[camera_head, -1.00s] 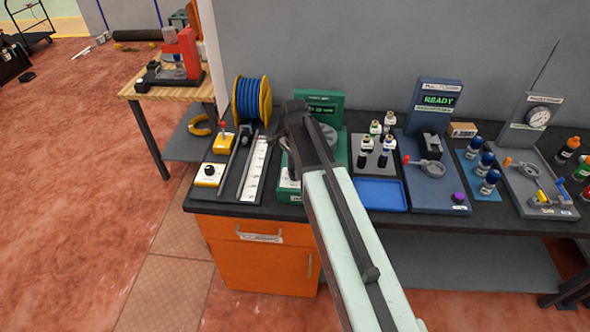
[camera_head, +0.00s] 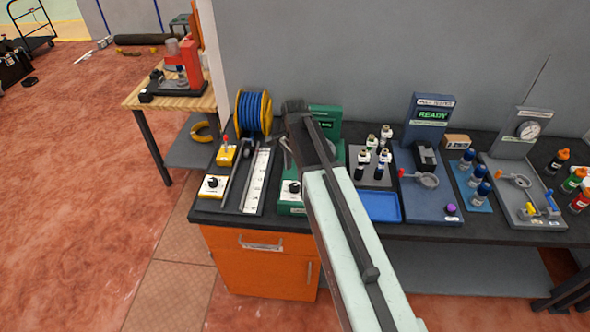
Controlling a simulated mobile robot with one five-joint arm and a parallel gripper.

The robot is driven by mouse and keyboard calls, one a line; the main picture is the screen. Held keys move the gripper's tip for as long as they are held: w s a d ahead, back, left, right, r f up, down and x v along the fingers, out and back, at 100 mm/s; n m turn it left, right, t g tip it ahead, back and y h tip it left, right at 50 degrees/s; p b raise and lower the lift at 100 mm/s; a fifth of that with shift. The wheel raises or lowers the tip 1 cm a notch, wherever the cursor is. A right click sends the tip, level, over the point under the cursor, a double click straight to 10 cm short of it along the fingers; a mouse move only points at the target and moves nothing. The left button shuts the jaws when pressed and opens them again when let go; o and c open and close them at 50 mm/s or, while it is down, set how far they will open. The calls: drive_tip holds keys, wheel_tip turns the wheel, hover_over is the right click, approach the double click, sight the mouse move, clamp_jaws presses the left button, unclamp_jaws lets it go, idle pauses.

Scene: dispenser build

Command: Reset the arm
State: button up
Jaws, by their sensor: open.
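My arm reaches up from the lower right in the head view, with its pale link and dark end over the workbench. My gripper (camera_head: 294,106) is at the far end of the arm, in front of the green machine (camera_head: 325,112). The arm hides much of that machine. The fingertips are small and partly hidden, and I see nothing held in them.
The dark bench (camera_head: 240,215) carries a blue hose reel (camera_head: 254,110), a ruler strip (camera_head: 257,180), a blue tray (camera_head: 380,207), a blue station reading READY (camera_head: 432,114) and a gauge station (camera_head: 528,130). Several bottles stand at right. Open red floor (camera_head: 80,200) lies left.

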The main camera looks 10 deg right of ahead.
drive_tip(key=shift+r, duration=0.25)
drive_tip(key=shift+f+b, duration=0.4)
drive_tip(key=shift+b, duration=0.15)
drive_tip(key=shift+s+f+b, duration=0.55)
drive_tip(key=shift+f+b, duration=0.35)
drive_tip(key=s+f+n+b, duration=0.3)
drive_tip(key=s+n, duration=1)
drive_tip(key=shift+s+f, duration=0.15)
drive_tip(key=shift+s, duration=0.05)
